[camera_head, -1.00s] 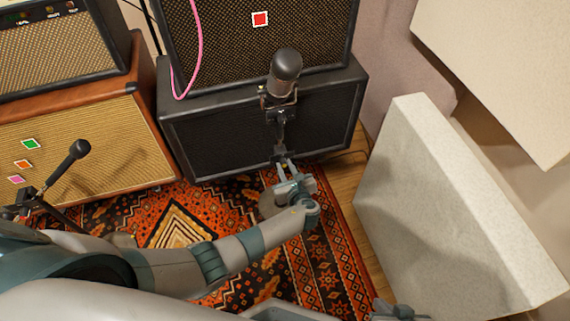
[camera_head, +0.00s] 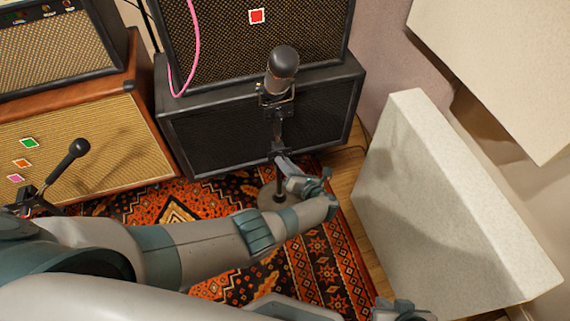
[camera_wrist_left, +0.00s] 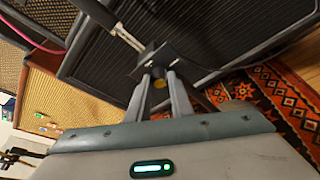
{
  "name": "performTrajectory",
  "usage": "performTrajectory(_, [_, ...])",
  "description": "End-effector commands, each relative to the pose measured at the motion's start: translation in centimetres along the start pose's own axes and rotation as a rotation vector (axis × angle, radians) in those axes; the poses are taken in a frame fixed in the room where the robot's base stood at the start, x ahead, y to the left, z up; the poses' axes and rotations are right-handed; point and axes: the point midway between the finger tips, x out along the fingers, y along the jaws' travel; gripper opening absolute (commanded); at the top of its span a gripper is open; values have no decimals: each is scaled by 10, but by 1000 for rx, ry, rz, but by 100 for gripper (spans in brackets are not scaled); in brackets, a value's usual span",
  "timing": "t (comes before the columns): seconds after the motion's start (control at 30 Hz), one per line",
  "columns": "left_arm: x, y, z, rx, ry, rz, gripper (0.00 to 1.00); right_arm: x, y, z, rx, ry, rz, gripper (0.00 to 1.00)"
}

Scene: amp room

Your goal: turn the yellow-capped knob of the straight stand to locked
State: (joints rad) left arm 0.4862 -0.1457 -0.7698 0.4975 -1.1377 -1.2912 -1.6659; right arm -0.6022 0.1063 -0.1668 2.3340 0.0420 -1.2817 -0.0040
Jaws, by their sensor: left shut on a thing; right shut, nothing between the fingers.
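The straight stand (camera_head: 280,188) stands upright in front of the black cabinet, its round base on the rug. It carries a dark microphone (camera_head: 282,72). My left gripper (camera_head: 279,158) is at the clamp on the stand's upper part. In the left wrist view the yellow-capped knob (camera_wrist_left: 159,84) sits between the two fingers of my left gripper (camera_wrist_left: 160,80), which is shut on it. In the head view the knob is too small to make out. The turn position of the knob cannot be read. My right gripper (camera_head: 402,311) is at the bottom edge, shut and empty.
A black speaker cabinet (camera_head: 215,130) stands close behind the stand. A tan cabinet (camera_head: 100,135) and a second microphone (camera_head: 70,158) are at left. A pale panel (camera_head: 440,200) leans at right. Patterned rug (camera_head: 325,260) lies in front.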

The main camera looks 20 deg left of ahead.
Motion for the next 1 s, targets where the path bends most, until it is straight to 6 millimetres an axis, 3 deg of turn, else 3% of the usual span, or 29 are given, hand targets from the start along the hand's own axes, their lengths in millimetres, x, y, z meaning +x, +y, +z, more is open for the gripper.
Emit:
performTrajectory(0.47, [0,0,-2,18,1,6,0,-2,-4,-1,-2,10,-7,0])
performTrajectory(0.5, [0,0,-2,18,1,6,29,-2,-4,-1,-2,10,-7,0])
performTrajectory(0.53, [0,0,-1,18,1,6,36,-2,-4,-1,-2,9,-6,0])
performTrajectory(1.0, [1,1,0,16,0,6,38,-1,0,-1,-3,3,0,0])
